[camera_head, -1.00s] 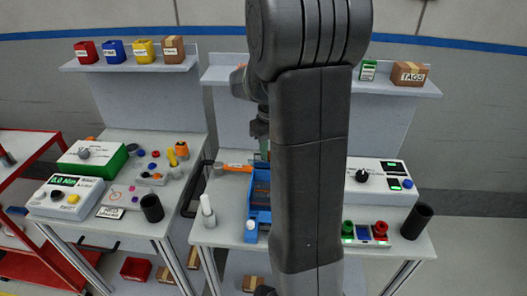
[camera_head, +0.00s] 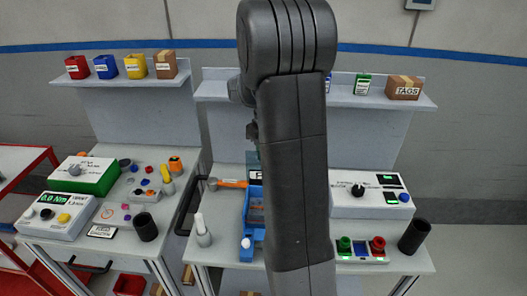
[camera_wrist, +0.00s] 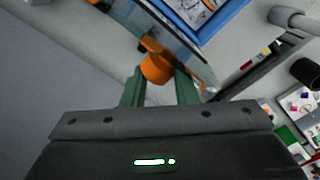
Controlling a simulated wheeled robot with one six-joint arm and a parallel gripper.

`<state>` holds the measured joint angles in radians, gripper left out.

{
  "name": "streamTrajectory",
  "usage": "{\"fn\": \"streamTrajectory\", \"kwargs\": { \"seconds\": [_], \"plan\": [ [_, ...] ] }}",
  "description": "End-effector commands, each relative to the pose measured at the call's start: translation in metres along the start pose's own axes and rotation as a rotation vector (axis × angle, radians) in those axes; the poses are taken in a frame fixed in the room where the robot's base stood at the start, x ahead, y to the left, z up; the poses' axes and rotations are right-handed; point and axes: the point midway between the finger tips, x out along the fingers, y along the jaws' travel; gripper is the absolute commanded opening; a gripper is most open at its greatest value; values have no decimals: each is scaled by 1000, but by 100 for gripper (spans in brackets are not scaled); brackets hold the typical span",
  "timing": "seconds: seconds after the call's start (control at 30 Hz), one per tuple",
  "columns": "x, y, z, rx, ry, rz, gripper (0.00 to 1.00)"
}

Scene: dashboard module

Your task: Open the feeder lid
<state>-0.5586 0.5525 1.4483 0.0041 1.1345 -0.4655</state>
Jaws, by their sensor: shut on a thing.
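The blue feeder (camera_head: 247,251) stands on the middle bench, partly hidden behind my arm in the head view. In the wrist view its blue rim (camera_wrist: 226,24) and a printed sheet show at the top. A clear lid panel (camera_wrist: 190,55) with an orange knob (camera_wrist: 155,66) shows in front of it, tilted in the picture. My gripper (camera_wrist: 158,82) has green fingers on both sides of the knob and is shut on it. In the head view the gripper is mostly hidden by my arm. The exact lid angle cannot be told.
An orange-handled tool (camera_head: 229,183) and a white bottle (camera_head: 202,232) are left of the feeder. A white control box (camera_head: 370,195), a button panel (camera_head: 361,248) and a black cup (camera_head: 414,236) are to the right. A shelf (camera_head: 300,94) runs above the bench.

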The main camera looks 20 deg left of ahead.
Motion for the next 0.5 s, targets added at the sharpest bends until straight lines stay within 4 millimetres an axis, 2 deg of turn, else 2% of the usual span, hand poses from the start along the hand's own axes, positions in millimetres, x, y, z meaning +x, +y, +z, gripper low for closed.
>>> {"fn": "streamTrajectory", "kwargs": {
  "seconds": [0.03,0.47,0.5],
  "plan": [
    [10,5,5,4,-17,2,0],
    [11,6,5,3,-16,2,0],
    [11,6,5,3,-16,3,32]
  ]
}}
